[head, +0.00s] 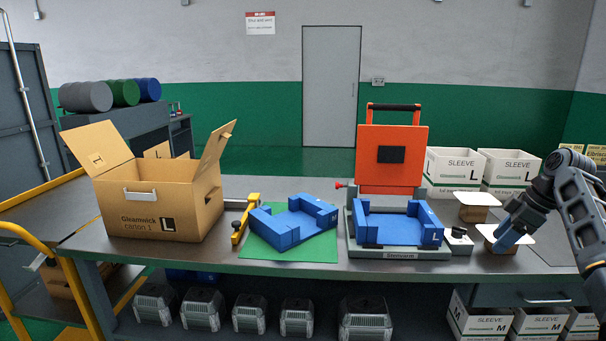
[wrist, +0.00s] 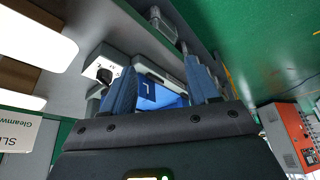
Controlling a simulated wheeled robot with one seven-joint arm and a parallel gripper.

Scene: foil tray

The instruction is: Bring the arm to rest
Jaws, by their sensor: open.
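My gripper (head: 508,238) is at the right of the bench in the head view, at the end of my dark grey arm, which comes in from the right edge. Its blue fingertips point down and to the left, in front of a small brown box with a white top (head: 488,233). In the wrist view my gripper (wrist: 160,84) shows two blue fingers spread apart. No object shows between them; the blue nest of the machine (wrist: 165,96) appears beyond the gap. Whether the gripper touches the small box cannot be told.
The machine (head: 398,253) with a raised orange lid (head: 391,153) stands left of my gripper. A blue tray block (head: 278,228) lies on a green mat (head: 300,254). An open carton (head: 165,212) stands further left. White sleeve boxes (head: 453,170) stand behind.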

